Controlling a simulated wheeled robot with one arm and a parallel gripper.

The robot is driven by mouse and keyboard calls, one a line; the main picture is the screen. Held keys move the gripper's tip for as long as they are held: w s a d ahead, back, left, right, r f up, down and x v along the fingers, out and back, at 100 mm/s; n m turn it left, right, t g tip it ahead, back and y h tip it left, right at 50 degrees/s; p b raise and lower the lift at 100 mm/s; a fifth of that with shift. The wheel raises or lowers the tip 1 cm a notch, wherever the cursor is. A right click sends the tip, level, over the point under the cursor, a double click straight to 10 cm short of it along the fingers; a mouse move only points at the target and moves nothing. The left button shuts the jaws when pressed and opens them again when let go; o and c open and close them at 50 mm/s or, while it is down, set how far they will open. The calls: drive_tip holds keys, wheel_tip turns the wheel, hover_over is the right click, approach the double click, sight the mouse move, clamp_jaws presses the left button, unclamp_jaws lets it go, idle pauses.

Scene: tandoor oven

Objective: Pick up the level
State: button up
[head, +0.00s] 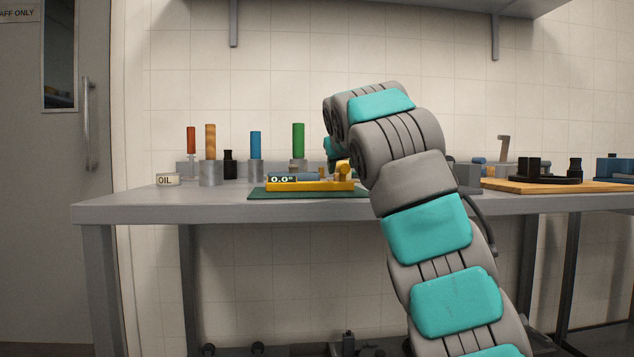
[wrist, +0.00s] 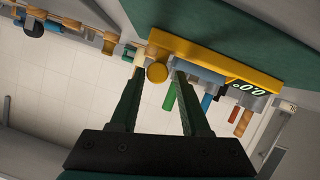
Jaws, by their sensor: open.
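The level is a yellow bar (head: 312,186) with a grey body and a digital readout of 0.0°. It lies on a dark green mat (head: 258,194) on the grey bench. In the wrist view the level (wrist: 215,57) shows upside down, its readout to the right. My gripper (wrist: 158,72) is open, its two dark fingers reaching toward the level's end. A round yellow piece (wrist: 157,73) shows between the fingertips; I cannot tell whether they touch it. In the head view my arm hides the gripper.
Behind the level stand upright tools with red, tan, blue and green (head: 298,140) handles in grey holders. A wooden board (head: 520,186) with black parts lies at the right. A shelf (head: 480,8) hangs above.

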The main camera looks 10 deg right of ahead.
drive_tip(key=p+x, duration=0.1)
drive_tip(key=x, duration=0.5)
drive_tip(key=shift+w+d+f+p, duration=0.15)
drive_tip(key=shift+w+d+p, duration=0.15)
drive_tip(key=shift+p, duration=0.1)
clamp_jaws()
idle(1.1)
